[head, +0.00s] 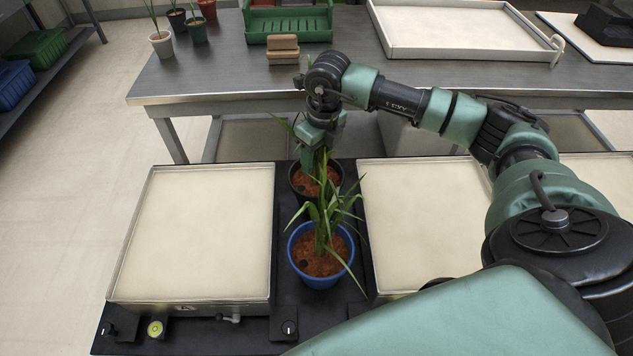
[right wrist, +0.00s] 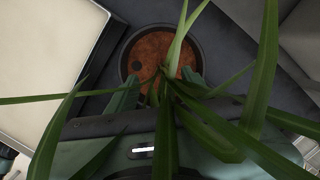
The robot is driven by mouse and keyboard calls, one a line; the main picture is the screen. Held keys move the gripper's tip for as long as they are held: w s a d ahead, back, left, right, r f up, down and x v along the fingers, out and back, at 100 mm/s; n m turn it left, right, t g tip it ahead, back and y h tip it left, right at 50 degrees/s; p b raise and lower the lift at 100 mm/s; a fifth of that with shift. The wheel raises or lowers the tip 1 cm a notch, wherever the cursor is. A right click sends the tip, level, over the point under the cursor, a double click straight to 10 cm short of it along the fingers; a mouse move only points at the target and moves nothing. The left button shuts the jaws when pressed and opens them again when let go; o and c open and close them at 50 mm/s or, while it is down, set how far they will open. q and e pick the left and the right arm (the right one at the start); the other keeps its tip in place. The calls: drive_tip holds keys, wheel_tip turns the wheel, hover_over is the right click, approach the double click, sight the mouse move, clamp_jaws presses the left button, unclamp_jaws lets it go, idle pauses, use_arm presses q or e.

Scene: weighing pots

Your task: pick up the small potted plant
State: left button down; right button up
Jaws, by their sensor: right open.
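A potted plant in a black pot (head: 301,187) with reddish soil stands on the dark strip between two pale trays. A slightly larger-looking potted plant in a blue pot (head: 322,275) stands in front of it, its leaves overlapping the black pot. My right gripper (head: 317,160) points down over the black pot, partly hidden by leaves. In the right wrist view, my right gripper (right wrist: 160,88) is open, with its fingers apart over the near part of the dark pot (right wrist: 197,48). Long leaves cross in front of it. No grip on the stem or pot shows. My left gripper is not in view.
Pale trays (head: 268,293) flank the pots, with knobs along the front edge. A metal table (head: 220,78) behind holds several small pots, a green crate (head: 290,27), brown blocks (head: 283,45) and a white tray (head: 455,55). Floor at the left is clear.

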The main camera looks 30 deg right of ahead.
sight(315, 170)
drive_tip(key=f, duration=0.5)
drive_tip(key=shift+w+f, duration=0.35)
drive_tip(key=shift+w, duration=0.05)
clamp_jaws()
idle(0.9)
drive_tip(key=shift+w+r, duration=0.1)
drive_tip(key=shift+r, duration=0.05)
